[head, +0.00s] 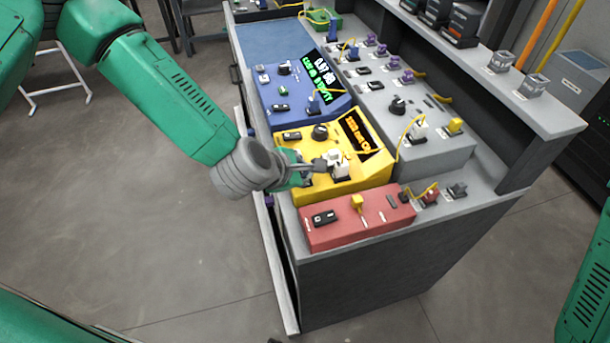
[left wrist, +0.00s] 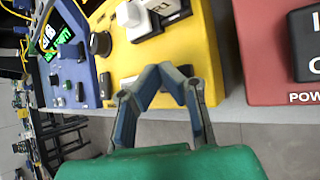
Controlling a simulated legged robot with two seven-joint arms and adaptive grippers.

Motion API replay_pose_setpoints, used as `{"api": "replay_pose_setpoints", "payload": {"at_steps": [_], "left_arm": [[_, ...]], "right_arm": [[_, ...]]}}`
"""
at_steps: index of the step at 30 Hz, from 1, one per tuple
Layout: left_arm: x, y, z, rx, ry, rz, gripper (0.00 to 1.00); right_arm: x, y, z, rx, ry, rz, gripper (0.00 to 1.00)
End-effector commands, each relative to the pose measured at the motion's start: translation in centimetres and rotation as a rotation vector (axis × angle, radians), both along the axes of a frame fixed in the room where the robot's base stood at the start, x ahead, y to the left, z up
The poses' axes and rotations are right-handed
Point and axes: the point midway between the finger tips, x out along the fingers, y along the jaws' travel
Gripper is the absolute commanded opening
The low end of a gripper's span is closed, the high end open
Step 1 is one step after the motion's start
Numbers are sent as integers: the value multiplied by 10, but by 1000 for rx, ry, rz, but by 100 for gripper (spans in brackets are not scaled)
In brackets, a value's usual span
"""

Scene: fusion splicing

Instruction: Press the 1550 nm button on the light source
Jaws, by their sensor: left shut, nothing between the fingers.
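A yellow bench unit with an orange-lit display, apparently the light source (head: 365,184), stands between a blue and a red unit. Its wavelength labels are too small to read. It also fills the middle of the left wrist view (left wrist: 205,50), with a black knob (left wrist: 101,43) and a white block on a black base (left wrist: 136,20). My left gripper (head: 320,164) is shut and empty, low over the yellow unit's near side beside the white parts. In the left wrist view its fingertips (left wrist: 163,72) meet over the yellow face; whether they touch is unclear. My right gripper is out of view.
A red unit (head: 350,220) with a black switch sits near the bench end. A blue unit (head: 300,85) with a green display sits beyond the yellow one. A grey panel (head: 420,140) with connectors and yellow cables stands behind. Open floor lies left of the bench.

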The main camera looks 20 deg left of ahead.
Motion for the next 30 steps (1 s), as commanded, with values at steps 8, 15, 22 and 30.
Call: {"api": "replay_pose_setpoints", "payload": {"at_steps": [8, 15, 22, 30], "left_arm": [[0, 0, -3, 1, 0, 1, 0], [0, 0, -3, 1, 0, 1, 0], [0, 1, 7, 1, 0, 1, 0], [0, 1, 15, 0, 0, 0, 0]], "right_arm": [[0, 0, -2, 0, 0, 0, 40], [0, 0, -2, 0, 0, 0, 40], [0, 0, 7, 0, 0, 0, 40], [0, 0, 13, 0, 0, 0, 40]]}}
